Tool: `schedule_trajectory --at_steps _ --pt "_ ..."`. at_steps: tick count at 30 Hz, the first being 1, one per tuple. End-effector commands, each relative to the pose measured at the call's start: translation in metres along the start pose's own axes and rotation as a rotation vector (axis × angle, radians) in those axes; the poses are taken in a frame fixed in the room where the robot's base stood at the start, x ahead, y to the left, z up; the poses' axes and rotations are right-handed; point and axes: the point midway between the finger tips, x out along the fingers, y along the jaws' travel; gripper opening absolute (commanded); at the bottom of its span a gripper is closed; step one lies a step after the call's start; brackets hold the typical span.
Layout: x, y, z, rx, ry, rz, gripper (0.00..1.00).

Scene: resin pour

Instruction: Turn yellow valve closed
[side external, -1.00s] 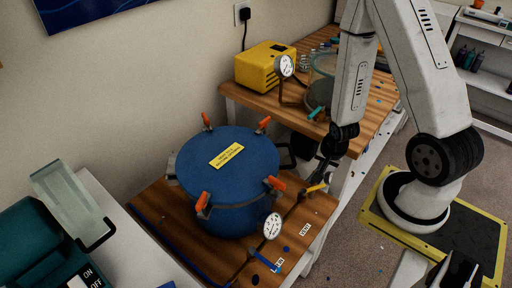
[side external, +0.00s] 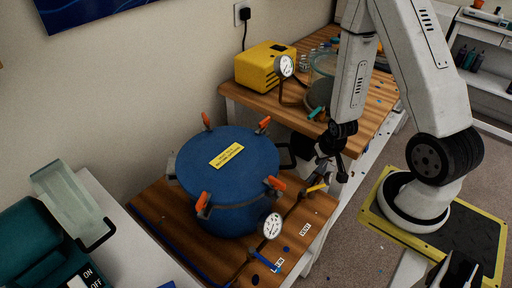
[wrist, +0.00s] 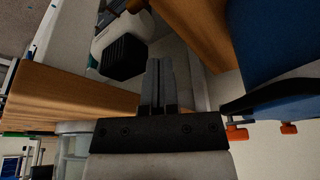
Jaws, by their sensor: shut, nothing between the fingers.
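The yellow valve (side external: 317,188) has a short yellow handle and sits on the pipe at the right of the blue pressure pot (side external: 228,175), on the lower wooden bench. The handle lies slantwise, rising to the right. My gripper (side external: 342,176) is just above and to the right of the yellow handle in the side view, with a small gap seen between them. In the wrist view my gripper (wrist: 158,75) has its two fingers together with nothing between them. I cannot make out the yellow valve in the wrist view. The pot's blue side (wrist: 275,40) shows there at the right.
A blue valve (side external: 265,261) and a round gauge (side external: 272,226) stand at the pot's front. Orange clamps (side external: 203,201) ring the lid. The higher bench, behind my gripper, holds a yellow pump (side external: 262,66) and a clear chamber (side external: 322,68).

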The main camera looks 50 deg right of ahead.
Motion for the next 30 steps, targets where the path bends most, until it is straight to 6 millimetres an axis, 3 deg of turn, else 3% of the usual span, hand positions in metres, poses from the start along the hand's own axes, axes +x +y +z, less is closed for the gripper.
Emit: schedule_trajectory --at_steps 11,30 --pt "0.017 0.000 0.000 0.001 -0.002 0.000 0.00" --pt "0.074 0.000 0.001 0.002 -0.002 0.000 0.00"
